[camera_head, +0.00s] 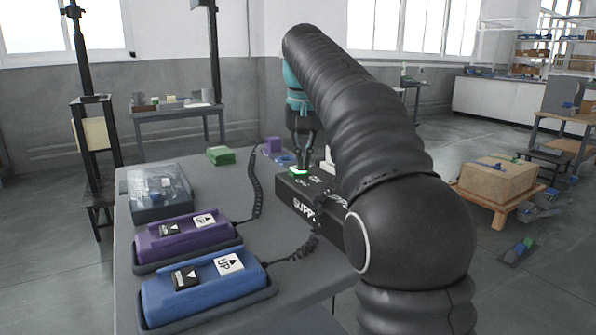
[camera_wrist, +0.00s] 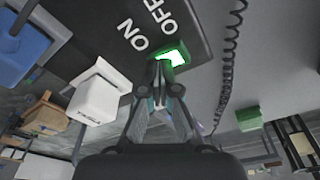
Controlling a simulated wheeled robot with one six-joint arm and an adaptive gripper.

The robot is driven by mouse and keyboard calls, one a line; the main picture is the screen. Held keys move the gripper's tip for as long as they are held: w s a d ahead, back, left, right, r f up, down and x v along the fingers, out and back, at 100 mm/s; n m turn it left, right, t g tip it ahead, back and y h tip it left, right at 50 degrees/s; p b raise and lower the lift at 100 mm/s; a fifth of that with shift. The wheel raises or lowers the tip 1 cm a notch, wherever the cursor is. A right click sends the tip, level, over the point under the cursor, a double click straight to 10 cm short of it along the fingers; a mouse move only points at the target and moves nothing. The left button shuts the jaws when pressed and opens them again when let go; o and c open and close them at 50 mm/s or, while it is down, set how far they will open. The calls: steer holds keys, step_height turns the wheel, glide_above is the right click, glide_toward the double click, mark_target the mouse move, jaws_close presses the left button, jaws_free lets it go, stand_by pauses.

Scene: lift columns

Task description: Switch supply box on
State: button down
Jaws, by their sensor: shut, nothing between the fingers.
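The black supply box (camera_head: 285,190) stands on the grey table, with white lettering on its side and top. It also shows in the wrist view (camera_wrist: 95,35), with the words ON and OFF on its top. A green switch (camera_wrist: 172,55) with a bright lit face sits beside these words; in the head view the lit switch (camera_head: 298,172) is just below my fingertips. My gripper (camera_head: 303,165) is shut and empty, pointing down at the switch. In the wrist view my fingertips (camera_wrist: 163,75) are at the switch's edge; I cannot tell whether they touch it.
A purple control (camera_head: 185,236) and a blue control (camera_head: 205,290) with arrow buttons lie at the front left, with coiled cables. A clear-lidded case (camera_head: 158,195) and a green block (camera_head: 220,156) lie behind. A white block (camera_wrist: 97,97) stands beside the box.

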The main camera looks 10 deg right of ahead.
steer(key=shift+r+p, duration=1.3)
steer(key=shift+r, duration=2.15)
